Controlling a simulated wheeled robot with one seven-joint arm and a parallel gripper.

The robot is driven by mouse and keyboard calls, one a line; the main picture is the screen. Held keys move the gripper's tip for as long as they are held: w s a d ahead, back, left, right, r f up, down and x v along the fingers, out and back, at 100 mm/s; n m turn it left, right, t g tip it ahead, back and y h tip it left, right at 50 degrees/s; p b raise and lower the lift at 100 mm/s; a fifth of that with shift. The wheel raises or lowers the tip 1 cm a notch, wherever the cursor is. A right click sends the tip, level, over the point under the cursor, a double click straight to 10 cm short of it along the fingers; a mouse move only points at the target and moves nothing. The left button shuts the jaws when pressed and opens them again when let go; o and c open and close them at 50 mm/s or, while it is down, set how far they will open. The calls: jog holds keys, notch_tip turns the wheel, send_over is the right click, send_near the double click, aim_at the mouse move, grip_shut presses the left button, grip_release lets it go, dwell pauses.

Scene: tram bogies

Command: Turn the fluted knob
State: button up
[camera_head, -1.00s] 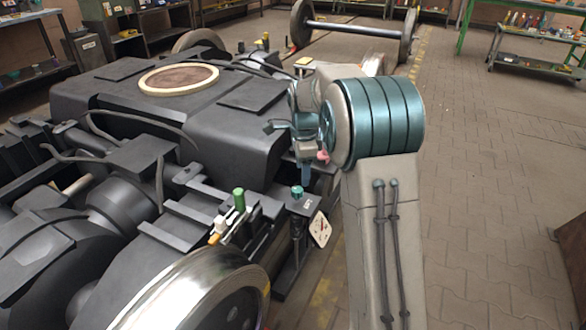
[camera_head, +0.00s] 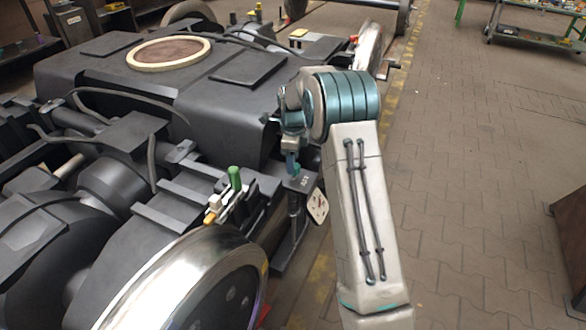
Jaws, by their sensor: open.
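The small teal fluted knob (camera_head: 295,172) sits on top of a dark box with a white-lettered label, at the near right side of the bogie. My gripper (camera_head: 292,163) points down right over the knob, with its fingers at or around it. The fingers and knob overlap in this view, so I cannot tell whether they touch. The jaws are open. Much of the knob is hidden by the fingers.
A green-handled lever (camera_head: 235,178) stands left of the knob. A shiny wheel (camera_head: 170,285) is in front. A white tag (camera_head: 318,206) hangs beside the box. Paved floor (camera_head: 470,170) at the right is clear.

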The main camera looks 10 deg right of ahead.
jog(key=shift+f, duration=1.4)
jog(key=c, duration=1)
jog(key=shift+r+n, duration=0.1)
jog(key=shift+n, duration=0.3)
